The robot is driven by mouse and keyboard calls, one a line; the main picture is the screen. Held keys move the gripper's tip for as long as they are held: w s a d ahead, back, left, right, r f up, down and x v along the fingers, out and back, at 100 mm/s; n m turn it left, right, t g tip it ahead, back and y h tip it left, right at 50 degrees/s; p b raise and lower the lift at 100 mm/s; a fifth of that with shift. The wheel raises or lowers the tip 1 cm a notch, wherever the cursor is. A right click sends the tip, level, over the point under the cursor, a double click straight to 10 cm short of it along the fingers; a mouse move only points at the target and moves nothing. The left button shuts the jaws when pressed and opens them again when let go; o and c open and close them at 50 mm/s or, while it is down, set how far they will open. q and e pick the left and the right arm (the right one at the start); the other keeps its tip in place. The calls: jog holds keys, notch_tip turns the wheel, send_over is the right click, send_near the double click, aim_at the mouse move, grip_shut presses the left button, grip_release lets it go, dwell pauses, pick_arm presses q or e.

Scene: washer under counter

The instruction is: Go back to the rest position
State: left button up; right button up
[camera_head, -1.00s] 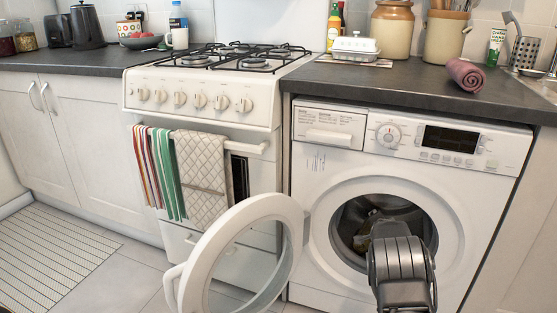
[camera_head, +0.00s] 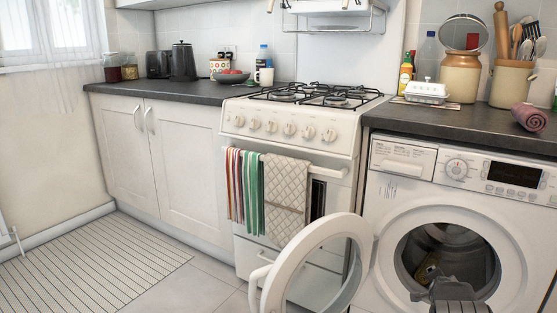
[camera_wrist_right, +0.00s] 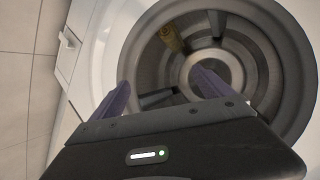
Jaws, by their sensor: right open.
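The white washing machine (camera_head: 384,225) stands under the counter at the right in the head view. Its round door (camera_head: 284,268) is swung open to the left. A yellow-brown item (camera_head: 428,268) lies inside the drum, and it also shows in the wrist view (camera_wrist_right: 170,38). My right arm is at the bottom of the head view, in front of the drum opening. In the right wrist view my right gripper (camera_wrist_right: 163,84) is open, its two fingers spread apart with nothing between them, facing the drum (camera_wrist_right: 262,65). My left gripper is not in view.
A white stove (camera_head: 290,135) with hanging towels (camera_head: 287,190) stands left of the washer. The counter (camera_head: 460,130) holds a rolled pink towel (camera_head: 529,117), jars and a butter dish (camera_head: 427,92). A striped mat (camera_head: 90,265) lies on the floor at left.

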jog(key=s+a+f+n+g+y, duration=0.2)
jog(key=s+a+f+n, duration=0.2)
jog(key=s+a+f, duration=0.65)
jog(key=s+a+f+n+g+y, duration=0.25)
jog(key=s+a+f+n, duration=0.25)
jog(key=s+a+f, duration=0.55)
jog(key=s+a+f+n+g+y, duration=0.1)
jog(key=s+a+n+y, duration=0.2)
jog(key=s+a, duration=0.9)
jog(key=s+a+n+g+y, duration=0.25)
jog(key=s+a, duration=0.55)
jog(key=a, duration=0.8)
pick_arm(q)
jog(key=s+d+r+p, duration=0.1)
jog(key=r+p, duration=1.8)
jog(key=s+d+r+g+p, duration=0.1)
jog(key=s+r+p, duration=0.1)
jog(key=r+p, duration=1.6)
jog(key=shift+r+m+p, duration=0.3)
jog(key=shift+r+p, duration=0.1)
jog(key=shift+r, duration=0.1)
pick_arm(e)
jog(key=s+a+r, duration=0.1)
jog(key=r, duration=1.8)
jog(key=s+a+r+y, duration=0.1)
jog(key=s+r, duration=0.1)
jog(key=r, duration=1.6)
jog(key=shift+r, duration=0.4)
